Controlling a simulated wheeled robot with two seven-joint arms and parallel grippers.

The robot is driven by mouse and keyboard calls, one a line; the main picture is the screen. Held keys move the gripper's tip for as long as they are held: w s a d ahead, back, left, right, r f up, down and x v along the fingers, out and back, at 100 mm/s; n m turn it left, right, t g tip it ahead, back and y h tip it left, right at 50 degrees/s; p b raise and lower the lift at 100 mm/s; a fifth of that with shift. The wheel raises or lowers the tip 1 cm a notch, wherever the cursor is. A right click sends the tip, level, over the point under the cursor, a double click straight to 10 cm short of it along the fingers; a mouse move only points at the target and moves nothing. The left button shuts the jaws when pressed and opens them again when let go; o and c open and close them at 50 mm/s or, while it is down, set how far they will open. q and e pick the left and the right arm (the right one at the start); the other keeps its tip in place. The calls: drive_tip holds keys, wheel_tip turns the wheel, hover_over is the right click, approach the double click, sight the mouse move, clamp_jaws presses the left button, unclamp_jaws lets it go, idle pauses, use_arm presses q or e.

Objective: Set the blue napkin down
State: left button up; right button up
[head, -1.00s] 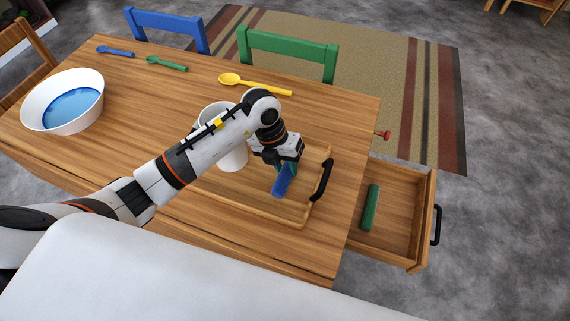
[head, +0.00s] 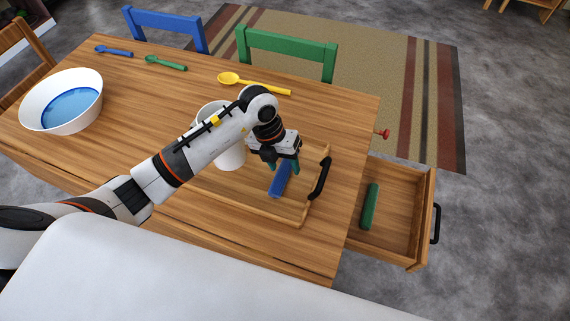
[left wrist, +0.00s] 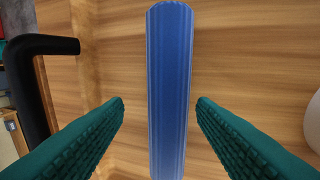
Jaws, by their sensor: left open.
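The rolled blue napkin (head: 280,180) lies on the wooden tray (head: 250,207) on the table, near the tray's black handle. In the left wrist view the napkin (left wrist: 169,90) runs lengthwise between the two green fingers, with a gap on each side. My left gripper (head: 283,166) is open just above the napkin and not touching it in the wrist view. It also shows in the left wrist view (left wrist: 160,102). My right gripper is not in view.
A white cup (head: 231,155) stands on the tray, partly behind my left arm. An open drawer (head: 405,222) at the right holds a green roll (head: 369,207). A white bowl (head: 62,100) and blue, green and yellow spoons (head: 255,84) are on the table.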

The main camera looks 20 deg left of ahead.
use_arm(q)
drive_tip(key=v, duration=1.1)
drive_tip(key=shift+b, duration=0.4)
drive_tip(key=shift+s, duration=0.1)
